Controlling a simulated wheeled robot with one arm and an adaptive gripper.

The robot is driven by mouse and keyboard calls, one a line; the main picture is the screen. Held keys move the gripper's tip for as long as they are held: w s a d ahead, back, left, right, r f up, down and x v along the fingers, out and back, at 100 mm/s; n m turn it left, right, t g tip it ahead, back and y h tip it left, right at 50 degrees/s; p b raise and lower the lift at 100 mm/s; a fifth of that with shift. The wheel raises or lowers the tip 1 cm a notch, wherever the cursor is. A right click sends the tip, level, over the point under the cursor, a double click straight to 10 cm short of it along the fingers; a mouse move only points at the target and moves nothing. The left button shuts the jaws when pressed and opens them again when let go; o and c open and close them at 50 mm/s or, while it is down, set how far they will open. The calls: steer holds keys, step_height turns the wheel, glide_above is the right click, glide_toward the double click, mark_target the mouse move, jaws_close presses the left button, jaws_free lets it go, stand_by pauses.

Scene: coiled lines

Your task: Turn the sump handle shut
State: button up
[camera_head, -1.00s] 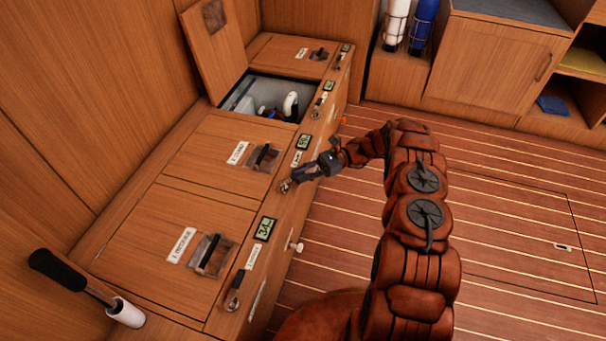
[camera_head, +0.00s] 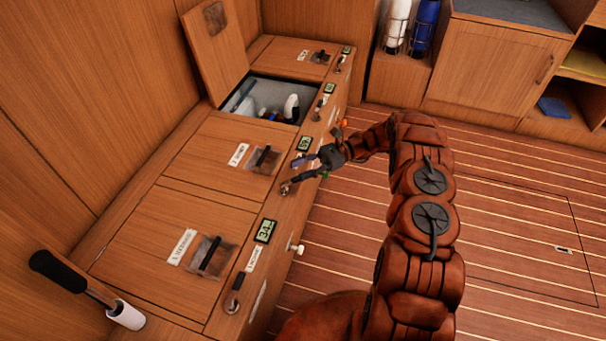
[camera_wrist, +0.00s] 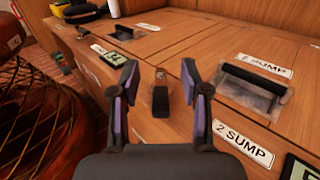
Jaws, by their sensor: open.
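The sump handle (camera_wrist: 160,101) is a small dark lever with a metal end on the cabinet edge. In the wrist view it lies between the two spread fingers of my gripper (camera_wrist: 160,80), with gaps on both sides; I cannot tell how deep the fingers reach. A "2 SUMP" label (camera_wrist: 243,143) is just right of it. In the head view my gripper (camera_head: 292,176) is open beside the handle's metal end (camera_head: 286,188), the fingers covering part of it. A lid (camera_wrist: 247,85) with a black bar and another "2 SUMP" label lies to the right.
Similar handles sit along the edge, one nearer (camera_head: 235,291) and one farther (camera_head: 316,113). A raised lid (camera_head: 214,45) leaves one compartment open. A white knob (camera_head: 297,249) sticks out of the cabinet front. A black-gripped lever (camera_head: 58,271) stands front left. The striped floor (camera_head: 510,210) is clear.

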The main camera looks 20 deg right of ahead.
steer(key=shift+r, duration=3.1)
